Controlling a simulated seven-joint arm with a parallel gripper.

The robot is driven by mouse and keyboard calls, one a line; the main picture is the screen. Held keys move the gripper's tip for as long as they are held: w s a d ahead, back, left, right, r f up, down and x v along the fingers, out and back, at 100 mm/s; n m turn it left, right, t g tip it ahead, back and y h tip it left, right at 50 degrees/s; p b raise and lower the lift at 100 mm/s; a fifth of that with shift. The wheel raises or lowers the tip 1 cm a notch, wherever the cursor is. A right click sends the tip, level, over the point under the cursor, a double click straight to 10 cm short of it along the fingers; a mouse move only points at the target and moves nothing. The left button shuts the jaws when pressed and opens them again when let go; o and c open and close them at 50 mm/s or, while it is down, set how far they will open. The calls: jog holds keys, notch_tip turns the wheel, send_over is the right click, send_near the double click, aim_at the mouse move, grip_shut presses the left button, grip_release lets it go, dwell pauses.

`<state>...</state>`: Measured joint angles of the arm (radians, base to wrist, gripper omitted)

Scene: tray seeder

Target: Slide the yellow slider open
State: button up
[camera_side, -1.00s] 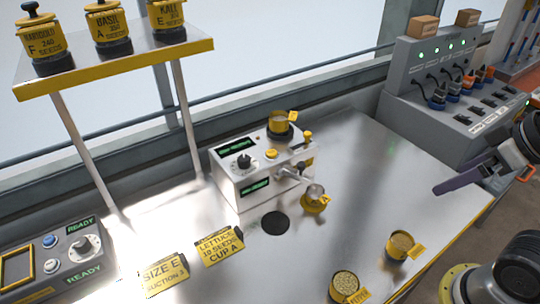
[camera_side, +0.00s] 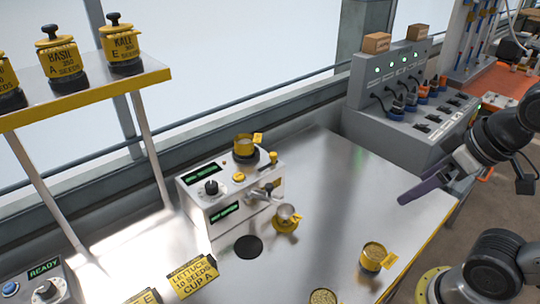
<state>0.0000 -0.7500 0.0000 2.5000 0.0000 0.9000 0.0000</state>
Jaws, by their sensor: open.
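The white seeder machine (camera_side: 222,212) stands on the metal bench, with dark displays showing green text and a black knob on its front. A small yellow upright piece (camera_side: 273,158) at its top right end looks like the yellow slider; its exact position is too small to tell. A round yellow knob (camera_side: 239,177) is on top at the front edge. My gripper (camera_side: 403,198), with purple fingers, is open and empty. It hangs above the right side of the bench, well to the right of the machine and touching nothing.
Seed cups (camera_side: 374,256) stand at the front right. A grey socket console (camera_side: 400,135) is behind my gripper. Bench between gripper and machine is clear.

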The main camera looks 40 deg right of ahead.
dwell(0.4)
jog(key=shift+c, duration=1)
jog(key=shift+s+f, duration=0.15)
jog(key=shift+s, duration=0.1)
jog(key=shift+c, duration=1.2)
jog(key=shift+n, duration=0.3)
jog(key=r, duration=0.2)
jog(key=w+r, duration=0.1)
jog(key=r, duration=0.1)
jog(key=shift+r, duration=0.2)
jog(key=shift+c, duration=1.3)
jog(key=w+a+r+n+g, duration=0.1)
jog(key=w+r, duration=0.5)
jog(key=w, duration=0.3)
jog(key=w+r+n+g, duration=0.1)
jog(key=w+r, duration=0.5)
jog(key=w, duration=0.2)
jog(key=g, duration=0.4)
send_over(273, 153)
notch_tip(273, 153, down, 12)
notch_tip(273, 153, down, 14)
jog(key=shift+s+f, duration=0.1)
jog(key=shift+f, duration=0.05)
